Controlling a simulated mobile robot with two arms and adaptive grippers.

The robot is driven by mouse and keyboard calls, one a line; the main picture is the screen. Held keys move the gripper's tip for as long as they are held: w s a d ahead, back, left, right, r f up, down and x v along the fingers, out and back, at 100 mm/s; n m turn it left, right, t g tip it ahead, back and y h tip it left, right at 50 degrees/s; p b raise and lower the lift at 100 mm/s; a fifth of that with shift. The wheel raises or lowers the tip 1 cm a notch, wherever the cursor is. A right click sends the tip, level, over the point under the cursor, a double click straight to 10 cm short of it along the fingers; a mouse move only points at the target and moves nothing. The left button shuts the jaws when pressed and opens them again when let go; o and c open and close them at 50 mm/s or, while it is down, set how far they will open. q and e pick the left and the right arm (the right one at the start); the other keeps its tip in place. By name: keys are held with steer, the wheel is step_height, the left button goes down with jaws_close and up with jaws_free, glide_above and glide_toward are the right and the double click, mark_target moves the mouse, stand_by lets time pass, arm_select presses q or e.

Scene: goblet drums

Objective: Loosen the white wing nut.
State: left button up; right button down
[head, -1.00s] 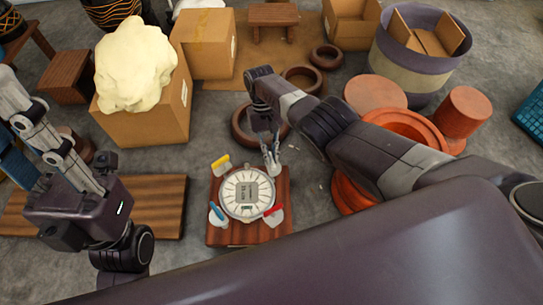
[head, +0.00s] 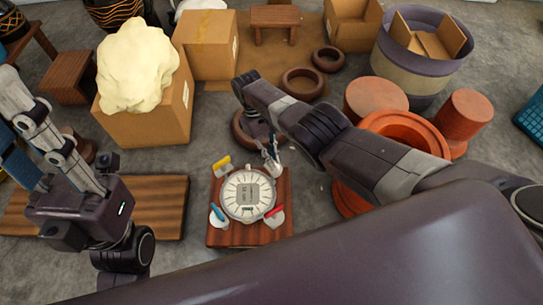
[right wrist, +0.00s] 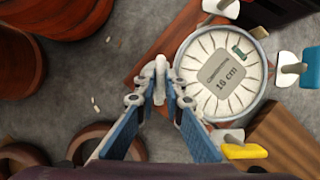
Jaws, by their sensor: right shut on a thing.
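A round drum head (head: 249,195) with a pale, radially striped face and a small label stands on a brown wooden board (head: 222,238). The label reads "16 cm" in the right wrist view. Wing nuts sit around its rim: yellow (head: 222,166), blue (head: 217,214), red (head: 274,212), and the white wing nut (right wrist: 160,70) at the upper right in the head view. My right gripper (head: 273,163) is shut on the white wing nut, its fingertips (right wrist: 160,92) hiding part of it. My left gripper (head: 75,210) is away at the left; its fingertips are not clear.
A dark ring (head: 248,128) lies just behind the board. Orange-red drum parts (head: 405,130) stand right, under my right arm. A box (head: 150,125) with a cream lump stands behind left. Another wooden board (head: 160,205) lies left. Grey floor is clear between.

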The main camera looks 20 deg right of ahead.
steer(key=c, duration=2)
jaws_free()
steer(key=v, duration=1.2)
